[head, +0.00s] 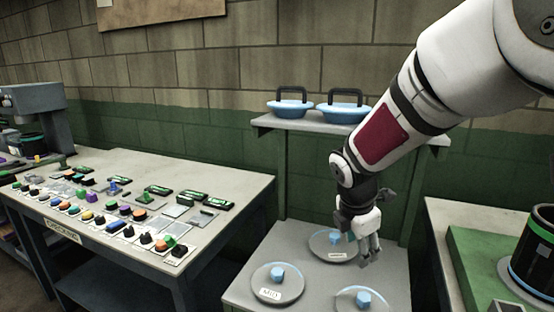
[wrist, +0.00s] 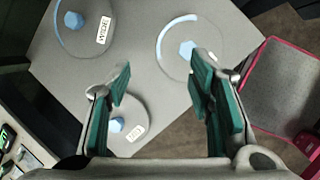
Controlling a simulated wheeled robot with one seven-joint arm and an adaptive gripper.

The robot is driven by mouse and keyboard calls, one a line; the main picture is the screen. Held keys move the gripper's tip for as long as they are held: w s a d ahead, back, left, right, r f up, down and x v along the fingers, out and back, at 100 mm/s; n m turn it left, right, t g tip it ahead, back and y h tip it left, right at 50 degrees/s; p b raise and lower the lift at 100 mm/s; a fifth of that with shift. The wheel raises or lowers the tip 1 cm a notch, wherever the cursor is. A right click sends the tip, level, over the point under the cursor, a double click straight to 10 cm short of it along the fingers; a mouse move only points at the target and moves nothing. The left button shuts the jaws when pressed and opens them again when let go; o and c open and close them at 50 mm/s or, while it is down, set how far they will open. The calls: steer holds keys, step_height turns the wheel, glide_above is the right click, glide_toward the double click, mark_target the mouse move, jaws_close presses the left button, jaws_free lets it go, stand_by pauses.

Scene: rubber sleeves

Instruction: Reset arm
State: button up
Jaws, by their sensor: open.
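My gripper (head: 364,252) hangs from my white arm over the grey stand (head: 240,290), its fingers pointing down. In the wrist view my gripper (wrist: 160,92) shows its two green-padded fingers well apart with nothing between them. Below it are three round grey plates, each with a light blue knob: one at the back (head: 322,246), one at front left (head: 290,289) and one at front right (head: 350,302). The back plate is partly hidden behind my gripper in the head view. Whether my fingertips touch anything is hard to tell, but they look clear of the plates.
A shelf (head: 262,122) behind holds two blue dishes with black handles (head: 291,108). A table (head: 240,184) at left carries several small coloured parts and cards. At right a green mat (head: 470,262) bears a dark cylinder (head: 535,262). A pink-edged grey panel (wrist: 285,95) shows in the wrist view.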

steer(key=s+d+r+m+y+p, duration=0.1)
steer(key=s+r+m, duration=0.5)
steer(key=s, duration=0.2)
steer(key=s+d+r+m+p, duration=0.1)
steer(key=s+r+m, duration=0.5)
steer(key=s, duration=0.3)
steer(key=s+a+r+m+t+y+p, duration=0.1)
steer(key=s+r+m+p, duration=0.1)
steer(key=s+m, duration=0.7)
steer(key=s, duration=0.5)
steer(key=shift+m+y, duration=0.3)
steer(key=shift+m, duration=0.1)
